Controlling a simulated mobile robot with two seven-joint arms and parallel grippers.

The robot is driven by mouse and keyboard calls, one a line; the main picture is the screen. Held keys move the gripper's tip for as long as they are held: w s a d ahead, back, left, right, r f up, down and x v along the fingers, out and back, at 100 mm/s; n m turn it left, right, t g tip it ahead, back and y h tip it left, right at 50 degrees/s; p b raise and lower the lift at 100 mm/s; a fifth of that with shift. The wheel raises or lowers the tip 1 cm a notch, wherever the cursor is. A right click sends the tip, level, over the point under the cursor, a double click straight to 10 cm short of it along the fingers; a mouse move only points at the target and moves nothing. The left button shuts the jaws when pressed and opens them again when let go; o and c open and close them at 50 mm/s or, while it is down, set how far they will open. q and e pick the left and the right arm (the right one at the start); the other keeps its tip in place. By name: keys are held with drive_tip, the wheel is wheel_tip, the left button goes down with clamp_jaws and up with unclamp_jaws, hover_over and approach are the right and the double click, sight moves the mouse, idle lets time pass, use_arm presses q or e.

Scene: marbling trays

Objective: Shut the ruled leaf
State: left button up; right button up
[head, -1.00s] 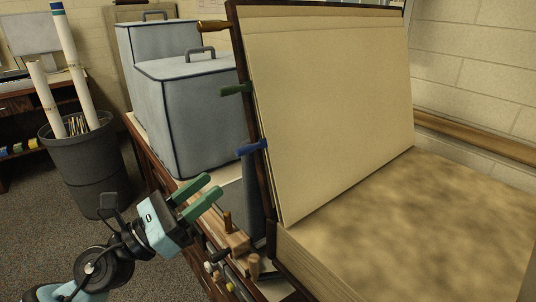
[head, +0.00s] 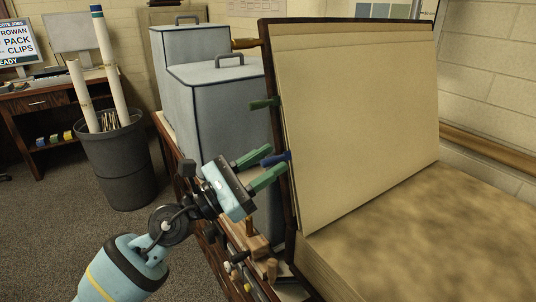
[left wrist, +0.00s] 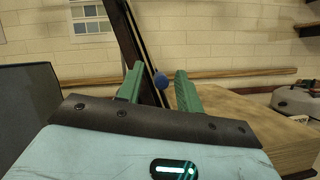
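A large beige leaf (head: 360,120) stands raised and leaning back at the rear of a mottled tan bed (head: 440,245). Its left side has a dark wooden edge (head: 275,90). A green tab (head: 264,104) and a blue tab (head: 283,157) stick out to the left; a brown wooden handle (head: 244,44) sits higher. I cannot tell which tab belongs to which leaf. My left gripper (head: 275,160) is open, its green fingers on either side of the blue tab. In the left wrist view the blue knob (left wrist: 161,80) shows between the fingertips. My right gripper is not in view.
Grey-blue covered boxes (head: 220,110) stand left of the leaf. Wooden blocks and pegs (head: 258,248) lie below my gripper. A dark bin (head: 117,165) with paper rolls stands on the floor at left. A wooden rail (head: 490,148) runs along the wall at right.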

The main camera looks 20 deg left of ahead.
use_arm(q)
drive_tip(key=shift+w+d+r, duration=0.1)
drive_tip(key=shift+w+d, duration=0.2)
drive_tip(key=shift+w, duration=0.05)
drive_tip(key=shift+c, duration=0.2)
clamp_jaws()
drive_tip(key=shift+s+d, duration=0.1)
